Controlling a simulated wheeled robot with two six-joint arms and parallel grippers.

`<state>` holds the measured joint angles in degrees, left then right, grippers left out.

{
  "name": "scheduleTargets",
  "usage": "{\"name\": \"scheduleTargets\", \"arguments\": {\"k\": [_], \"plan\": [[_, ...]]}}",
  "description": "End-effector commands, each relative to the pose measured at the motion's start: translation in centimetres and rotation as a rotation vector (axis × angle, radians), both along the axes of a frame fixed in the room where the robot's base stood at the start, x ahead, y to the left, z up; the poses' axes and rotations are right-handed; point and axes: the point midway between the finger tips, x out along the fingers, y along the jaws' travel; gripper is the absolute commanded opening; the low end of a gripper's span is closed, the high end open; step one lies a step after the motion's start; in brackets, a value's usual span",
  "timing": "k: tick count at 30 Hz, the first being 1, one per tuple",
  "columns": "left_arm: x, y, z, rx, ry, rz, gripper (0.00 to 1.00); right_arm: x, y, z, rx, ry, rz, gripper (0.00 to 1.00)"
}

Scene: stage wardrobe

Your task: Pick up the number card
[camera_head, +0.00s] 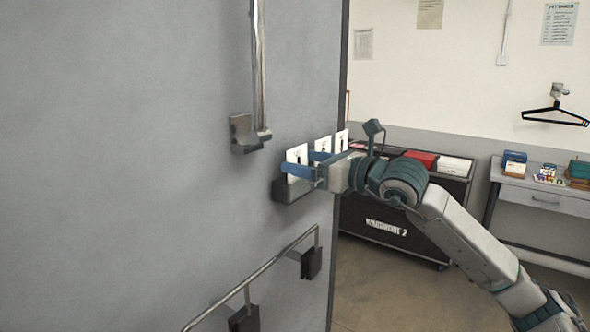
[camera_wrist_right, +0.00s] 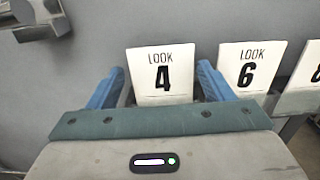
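Three white number cards stand in a row in a dark holder on the grey panel. The nearest card (camera_head: 297,154) reads "LOOK 4" in the right wrist view (camera_wrist_right: 161,74). The second card (camera_head: 323,149) reads "LOOK 6" in the right wrist view (camera_wrist_right: 250,67). The third card (camera_head: 341,141) is cut off at the right edge there. My right gripper (camera_head: 302,165) has its blue fingers apart, one on each side of the "LOOK 4" card, with gaps visible between card and fingers. The lower part of that card is hidden by the gripper body. My left gripper is not in view.
A vertical metal handle (camera_head: 261,70) is fixed on the panel above the cards, and a rail (camera_head: 270,265) runs below them. A black case (camera_head: 390,228) stands behind my right arm. A table (camera_head: 540,194) with small boxes is at the right.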

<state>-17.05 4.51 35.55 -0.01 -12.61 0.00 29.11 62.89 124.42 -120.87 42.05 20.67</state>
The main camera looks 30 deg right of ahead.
Motion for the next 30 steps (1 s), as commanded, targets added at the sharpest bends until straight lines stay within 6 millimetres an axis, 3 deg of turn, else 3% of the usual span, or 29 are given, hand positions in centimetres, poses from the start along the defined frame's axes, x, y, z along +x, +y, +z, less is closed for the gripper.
{"name": "scheduleTargets", "arguments": {"k": [1, 5, 20, 30], "plan": [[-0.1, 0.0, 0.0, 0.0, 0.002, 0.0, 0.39, 0.0, 0.0, 0.0, 0.0, 0.0, 0.0, 0.65], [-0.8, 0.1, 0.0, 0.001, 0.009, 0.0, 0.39, 0.0, 0.0, 0.0, 0.0, 0.0, 0.0, 0.42], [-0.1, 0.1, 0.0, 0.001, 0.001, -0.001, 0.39, 0.0, 0.0, 0.3, 0.002, 0.001, 0.0, 0.41], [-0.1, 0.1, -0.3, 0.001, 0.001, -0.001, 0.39, 0.0, 0.0, 3.2, 0.003, -0.005, 0.001, 0.41]]}}
